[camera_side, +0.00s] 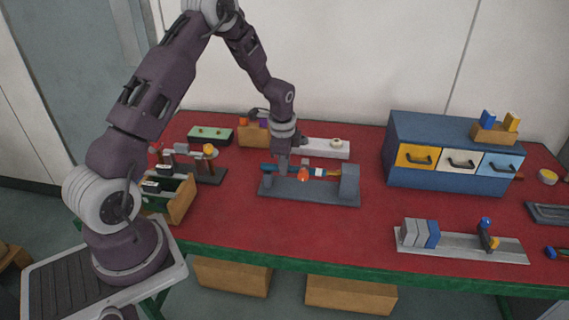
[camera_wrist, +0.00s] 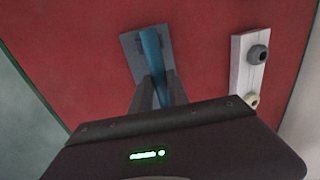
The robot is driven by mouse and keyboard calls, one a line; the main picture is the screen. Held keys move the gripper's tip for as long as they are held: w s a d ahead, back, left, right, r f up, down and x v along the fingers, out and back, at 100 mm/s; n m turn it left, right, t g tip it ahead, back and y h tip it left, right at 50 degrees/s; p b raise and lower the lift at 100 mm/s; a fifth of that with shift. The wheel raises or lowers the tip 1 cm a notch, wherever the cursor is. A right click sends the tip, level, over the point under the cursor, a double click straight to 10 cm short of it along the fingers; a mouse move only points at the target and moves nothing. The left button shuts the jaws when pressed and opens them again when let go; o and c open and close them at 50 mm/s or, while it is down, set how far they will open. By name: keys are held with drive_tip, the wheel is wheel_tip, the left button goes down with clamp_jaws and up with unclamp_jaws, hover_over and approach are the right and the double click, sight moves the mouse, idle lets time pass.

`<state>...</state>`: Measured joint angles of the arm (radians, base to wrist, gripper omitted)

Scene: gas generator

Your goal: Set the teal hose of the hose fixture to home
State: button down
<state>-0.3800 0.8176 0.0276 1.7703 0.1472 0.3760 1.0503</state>
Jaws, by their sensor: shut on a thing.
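My gripper (camera_side: 283,170) reaches down over the left part of the fixture and is shut on the teal hose. In the wrist view, the hose (camera_wrist: 152,52) runs between my two grey fingers (camera_wrist: 157,90); its held part is mostly hidden. The grey base (camera_wrist: 131,46) lies beneath.
A white bar with round knobs (camera_side: 325,148) stands close behind the fixture. A rack (camera_side: 212,174) and an open green drawer box (camera_side: 172,196) are to the left. A blue drawer cabinet (camera_side: 440,135) stands to the right. The red table (camera_side: 300,235) is clear in front.

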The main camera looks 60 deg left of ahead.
sight(296, 167)
drive_tip(key=shift+w, duration=0.1)
drive_tip(key=shift+w+d+r, duration=0.1)
drive_tip(key=shift+w+d, duration=1)
drive_tip(key=shift+d, duration=0.1)
drive_tip(key=c, duration=1.3)
unclamp_jaws()
drive_tip(key=r, duration=0.4)
drive_tip(key=s+d+r, duration=0.1)
drive_tip(key=r, duration=0.2)
